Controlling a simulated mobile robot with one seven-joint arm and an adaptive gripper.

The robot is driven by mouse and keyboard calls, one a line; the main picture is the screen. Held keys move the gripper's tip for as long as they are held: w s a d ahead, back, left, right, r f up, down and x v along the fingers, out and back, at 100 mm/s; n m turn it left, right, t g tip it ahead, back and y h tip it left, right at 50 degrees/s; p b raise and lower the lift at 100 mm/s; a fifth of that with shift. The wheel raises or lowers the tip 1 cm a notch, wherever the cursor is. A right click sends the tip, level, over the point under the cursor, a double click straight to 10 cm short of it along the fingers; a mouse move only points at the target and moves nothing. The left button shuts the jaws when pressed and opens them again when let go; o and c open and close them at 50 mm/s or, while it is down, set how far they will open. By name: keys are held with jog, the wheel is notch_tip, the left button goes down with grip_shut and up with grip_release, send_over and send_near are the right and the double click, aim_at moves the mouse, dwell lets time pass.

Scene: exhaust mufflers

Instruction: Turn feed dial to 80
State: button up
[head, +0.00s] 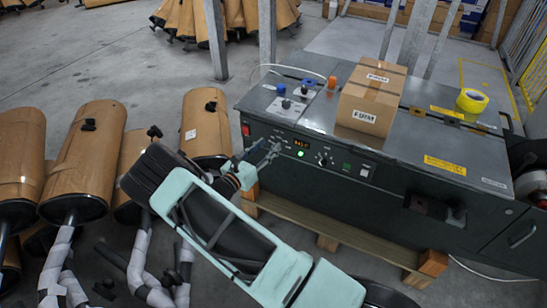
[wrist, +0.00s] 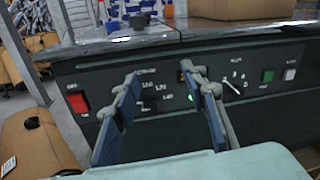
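The dark machine's front panel (wrist: 255,104) carries two dials. One black dial (wrist: 150,97), with small white marks around it, shows between my gripper's fingers in the wrist view. A second dial (wrist: 234,86) with a pale pointer sits to the right, also visible in the head view (head: 323,159). The lettering is too small to tell which is the feed dial or read its setting. My gripper (wrist: 158,74) is open, its two blue-padded fingers apart on either side of the first dial. Whether they touch it I cannot tell. In the head view my gripper (head: 262,155) hides that dial.
A red switch (wrist: 77,103), a lit green lamp (head: 301,154), a red display (head: 301,143) and green and white buttons (wrist: 267,76) share the panel. A cardboard box (head: 368,98) and yellow tape (head: 471,100) lie on top. Wrapped mufflers (head: 88,155) stand left.

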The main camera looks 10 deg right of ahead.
notch_tip(320, 180, down, 10)
jog(key=a+n+t+y+b, duration=0.2)
jog(key=n, duration=0.1)
jog(key=b+x, duration=0.1)
jog(key=x, duration=0.9)
jog(key=shift+d+n+b, duration=0.25)
jog(key=shift+n+b, duration=0.05)
jog(key=shift+b, duration=0.05)
jog(key=shift+w+r, duration=0.1)
grip_shut()
